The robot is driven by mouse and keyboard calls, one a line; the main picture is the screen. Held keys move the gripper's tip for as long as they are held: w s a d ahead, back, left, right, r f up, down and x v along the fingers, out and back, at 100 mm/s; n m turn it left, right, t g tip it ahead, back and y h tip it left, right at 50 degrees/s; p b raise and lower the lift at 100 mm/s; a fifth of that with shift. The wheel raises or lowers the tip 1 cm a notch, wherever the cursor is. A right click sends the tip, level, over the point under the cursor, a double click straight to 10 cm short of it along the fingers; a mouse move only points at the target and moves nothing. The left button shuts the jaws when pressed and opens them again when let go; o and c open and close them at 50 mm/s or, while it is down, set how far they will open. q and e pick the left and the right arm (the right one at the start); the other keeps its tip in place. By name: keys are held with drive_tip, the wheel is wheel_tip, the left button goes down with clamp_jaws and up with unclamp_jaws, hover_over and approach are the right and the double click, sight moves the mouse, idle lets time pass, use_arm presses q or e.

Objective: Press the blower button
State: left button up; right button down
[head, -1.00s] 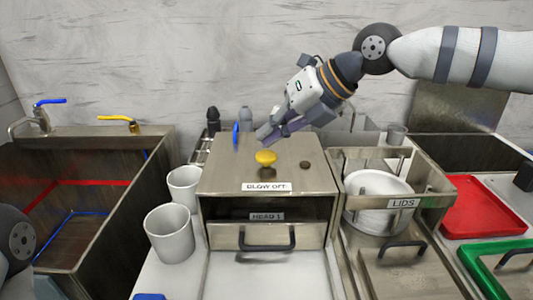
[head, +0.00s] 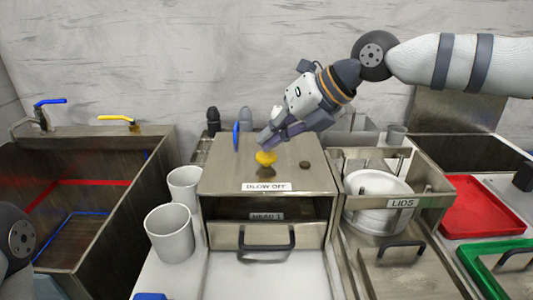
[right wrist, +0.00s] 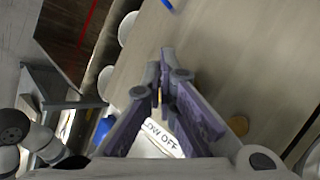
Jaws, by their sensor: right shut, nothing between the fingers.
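The yellow blower button (head: 265,158) is a rounded dome on top of the steel box, behind the BLOW OFF label (head: 266,187). My right gripper (head: 264,146) is shut and empty, tilted down, its fingertips at the back upper edge of the button. I cannot tell whether they touch it. In the right wrist view the shut fingers (right wrist: 164,82) point at the box top; they hide nearly all of the button, with only a thin yellow sliver between them. The label (right wrist: 160,138) shows behind the fingers. My left gripper is out of view.
A small brown knob (head: 305,165) sits right of the button. A blue upright piece (head: 236,138) stands at the box's back left. White cups (head: 170,233) stand to the left, and a rack with lids (head: 378,190) to the right. The box front has a handled drawer (head: 266,238).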

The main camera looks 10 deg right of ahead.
drive_tip(key=shift+f, duration=0.65)
idle(0.7)
drive_tip(key=shift+r, duration=1.05)
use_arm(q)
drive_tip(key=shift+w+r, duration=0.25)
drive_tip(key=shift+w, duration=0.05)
use_arm(e)
drive_tip(key=shift+r+p, duration=0.55)
drive_tip(key=shift+r, duration=1.95)
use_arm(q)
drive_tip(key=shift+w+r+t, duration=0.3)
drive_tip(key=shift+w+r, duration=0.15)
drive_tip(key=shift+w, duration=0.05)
use_arm(e)
drive_tip(key=shift+f, duration=0.1)
